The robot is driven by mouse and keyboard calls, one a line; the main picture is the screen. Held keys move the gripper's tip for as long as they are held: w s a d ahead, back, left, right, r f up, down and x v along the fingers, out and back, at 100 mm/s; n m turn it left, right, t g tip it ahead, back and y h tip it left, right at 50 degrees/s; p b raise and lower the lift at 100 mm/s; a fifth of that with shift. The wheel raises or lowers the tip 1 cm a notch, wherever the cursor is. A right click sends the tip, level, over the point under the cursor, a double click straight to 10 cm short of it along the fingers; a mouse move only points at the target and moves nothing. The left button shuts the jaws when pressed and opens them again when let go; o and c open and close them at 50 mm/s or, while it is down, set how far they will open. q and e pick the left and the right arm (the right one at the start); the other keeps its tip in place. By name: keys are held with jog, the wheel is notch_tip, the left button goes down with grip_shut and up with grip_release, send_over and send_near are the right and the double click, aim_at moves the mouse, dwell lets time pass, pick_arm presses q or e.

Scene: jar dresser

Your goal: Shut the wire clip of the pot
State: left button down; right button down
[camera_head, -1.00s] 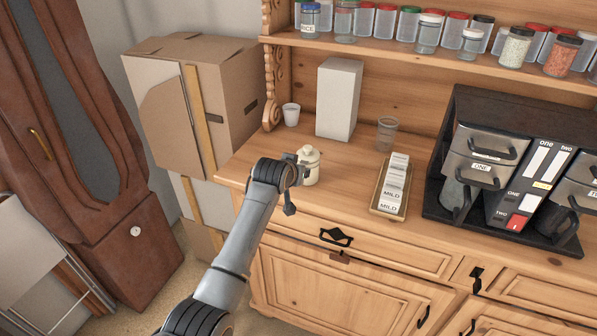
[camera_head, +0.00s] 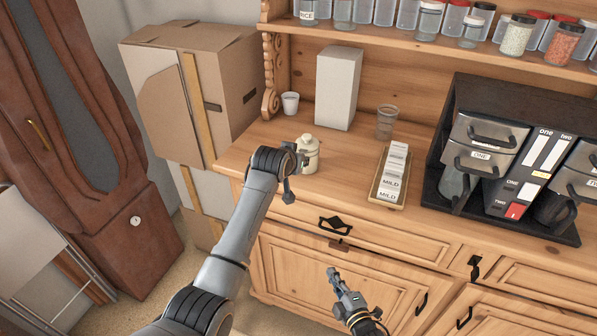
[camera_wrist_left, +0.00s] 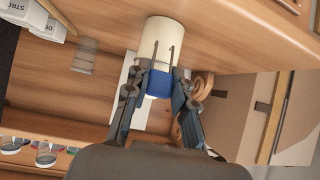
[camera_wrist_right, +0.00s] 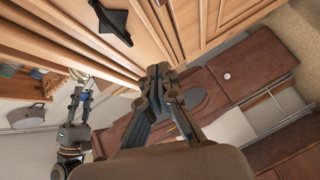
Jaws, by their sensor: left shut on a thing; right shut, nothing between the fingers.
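The cream pot (camera_head: 307,155) stands upright with its lid on, near the left end of the dresser top. My left gripper (camera_head: 301,160) is at the pot's left side, partly hidden by my own arm. In the left wrist view the pot (camera_wrist_left: 160,42) fills the top middle, and the left gripper (camera_wrist_left: 162,75) is shut against it. Two thin wire-like lines lie along the pot, with a blue patch between the fingers. The clip's exact position cannot be told. My right gripper (camera_head: 334,274) is shut and empty, low before the cupboard doors. Its closed tips show in the right wrist view (camera_wrist_right: 158,74).
A tall white box (camera_head: 339,88) and white cup (camera_head: 290,103) stand behind the pot. A glass (camera_head: 387,121), a packet tray (camera_head: 373,193) and a black rack (camera_head: 430,196) stand to the right. A jar shelf (camera_head: 400,36) runs above. Cardboard boxes (camera_head: 222,85) stand at the left.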

jog(key=w+a+r+n+t+y, duration=0.1)
jog(key=w+a+r+n+y, duration=0.15)
jog(key=r, duration=0.35)
jog(key=w+a+r+n+t+y, duration=0.1)
jog(key=a+r+n, duration=0.15)
jog(key=r, duration=0.35)
jog(key=w+a+r+n+t+y, duration=0.1)
jog(key=w+a+r+n+y, duration=0.1)
jog(key=r+n, duration=0.35)
jog(key=w+a+r, duration=0.2)
jog(key=w+r, duration=0.1)
jog(key=w, duration=0.2)
jog(key=w+a+r+m, duration=0.1)
jog(key=w+a+r, duration=0.1)
jog(key=w, duration=0.4)
jog(key=shift+w+r, duration=0.2)
jog(key=shift+r, duration=0.5)
jog(key=shift+a+m, duration=0.1)
jog(key=shift+m, duration=0.15)
